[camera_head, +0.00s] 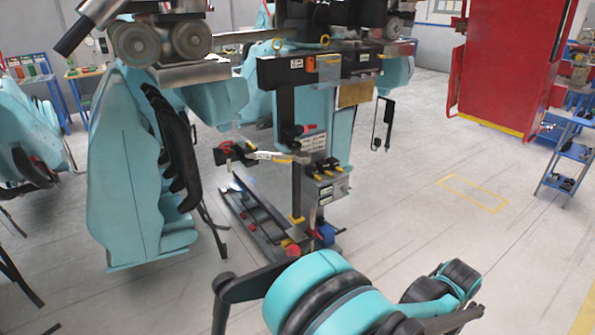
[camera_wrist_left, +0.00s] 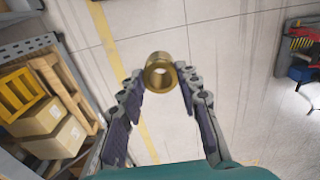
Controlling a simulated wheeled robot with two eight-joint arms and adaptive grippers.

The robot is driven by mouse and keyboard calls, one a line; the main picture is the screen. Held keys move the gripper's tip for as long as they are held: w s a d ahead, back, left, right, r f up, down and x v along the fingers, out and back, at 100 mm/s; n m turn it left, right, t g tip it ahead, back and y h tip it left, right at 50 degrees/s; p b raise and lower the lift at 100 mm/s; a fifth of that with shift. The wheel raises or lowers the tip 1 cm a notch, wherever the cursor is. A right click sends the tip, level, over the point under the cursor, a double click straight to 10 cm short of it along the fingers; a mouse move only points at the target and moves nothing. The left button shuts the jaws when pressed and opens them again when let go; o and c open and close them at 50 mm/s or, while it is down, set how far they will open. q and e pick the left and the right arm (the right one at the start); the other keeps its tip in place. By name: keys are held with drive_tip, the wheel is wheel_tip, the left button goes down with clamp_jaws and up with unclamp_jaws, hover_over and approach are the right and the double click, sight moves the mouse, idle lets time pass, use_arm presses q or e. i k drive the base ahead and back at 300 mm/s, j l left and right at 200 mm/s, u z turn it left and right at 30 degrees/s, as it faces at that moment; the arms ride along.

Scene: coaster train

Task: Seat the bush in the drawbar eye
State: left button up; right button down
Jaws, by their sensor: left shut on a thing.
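The bush (camera_wrist_left: 161,72) is a short brass ring with an open bore, seen in the left wrist view. My left gripper (camera_wrist_left: 162,77) is shut on it, with the bush between the fingertips and its bore facing the camera. Only floor shows behind it. In the head view neither gripper nor the bush can be made out. I cannot tell for sure which part is the drawbar eye.
A teal coaster car (camera_head: 130,170) hangs at left from an overhead track. A rack with boxes (camera_wrist_left: 45,120) stands left in the wrist view. The floor (camera_head: 420,200) between is open. My arm fills the bottom.

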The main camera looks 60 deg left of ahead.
sight(304, 159)
drive_tip(key=i+j+u, duration=0.1)
drive_tip(key=j+u, duration=0.2)
drive_tip(key=i+j+u, duration=0.1)
drive_tip(key=j+u, duration=0.2)
drive_tip(key=j, duration=0.2)
drive_tip(key=i+j+u, duration=0.4)
drive_tip(key=j+u, duration=0.2)
drive_tip(key=j, duration=0.1)
